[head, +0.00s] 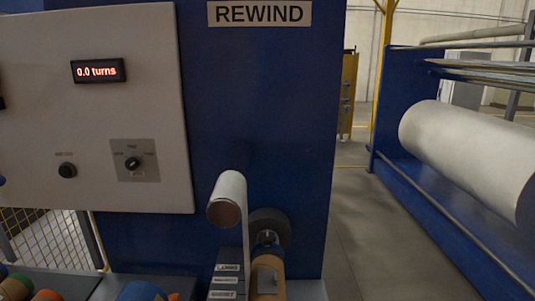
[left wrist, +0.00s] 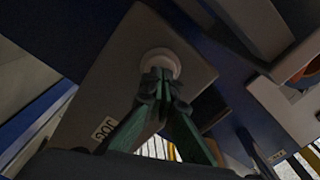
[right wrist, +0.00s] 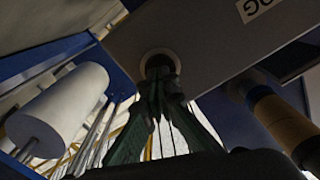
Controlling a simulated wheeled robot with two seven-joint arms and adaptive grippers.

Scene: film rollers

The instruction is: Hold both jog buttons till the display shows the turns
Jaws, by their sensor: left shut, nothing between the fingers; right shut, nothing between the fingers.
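The display (head: 98,71) on the pale panel reads "0.0 turns" in orange. In the left wrist view a round pale jog button (left wrist: 161,55) sits on a grey plate with a JOG label (left wrist: 104,128). My left gripper (left wrist: 160,76) is shut and empty, its tips over the button. In the right wrist view another round jog button (right wrist: 157,54) shows a pale rim beside a partly cut-off label (right wrist: 258,6). My right gripper (right wrist: 160,72) is shut and empty, its tips over that button. The tips hide much of both buttons; I cannot tell whether they are pressed.
The panel also carries a selector knob (head: 133,163) and a dark button (head: 67,170). A blue REWIND frame (head: 265,110) stands behind a narrow white film roll (head: 229,190). A large white roll (head: 465,150) lies at the right. Open floor (head: 360,230) lies between.

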